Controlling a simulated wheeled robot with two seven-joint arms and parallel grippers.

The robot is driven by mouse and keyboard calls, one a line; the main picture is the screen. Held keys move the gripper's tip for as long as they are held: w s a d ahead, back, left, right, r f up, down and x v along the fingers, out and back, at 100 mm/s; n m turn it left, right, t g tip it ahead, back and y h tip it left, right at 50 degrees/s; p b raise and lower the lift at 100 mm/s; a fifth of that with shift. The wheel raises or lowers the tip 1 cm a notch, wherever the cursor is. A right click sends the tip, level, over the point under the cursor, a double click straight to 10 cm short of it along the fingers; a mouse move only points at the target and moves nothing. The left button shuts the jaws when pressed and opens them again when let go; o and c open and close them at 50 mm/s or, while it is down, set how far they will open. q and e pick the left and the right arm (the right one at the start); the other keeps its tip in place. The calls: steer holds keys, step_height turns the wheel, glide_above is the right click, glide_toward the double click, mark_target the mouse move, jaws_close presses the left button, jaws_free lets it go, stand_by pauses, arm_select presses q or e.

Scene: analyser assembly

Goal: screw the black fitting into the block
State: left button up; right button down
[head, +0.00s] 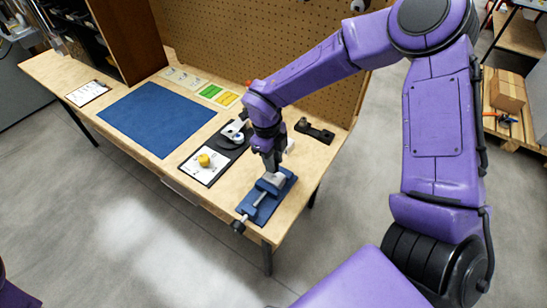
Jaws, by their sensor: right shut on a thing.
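My right gripper (273,166) points down over the blue vise (262,203) near the right end of the bench. It is shut at the top of the grey block (273,180), which sits in the vise. The black fitting is too small and too covered by the gripper to make out clearly; what the fingers hold is at the block's top. I cannot tell how deep the fitting sits in the block. My left gripper is not in view.
A white sheet with a yellow round part (204,160) lies left of the vise. A black stand (315,132) is behind it. A blue mat (157,120) covers clear bench at left. A pegboard (270,50) rises along the back.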

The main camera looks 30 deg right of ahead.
steer(key=shift+f, duration=0.55)
stand_by(0.4)
stand_by(0.5)
steer(key=shift+f, duration=0.95)
stand_by(1.2)
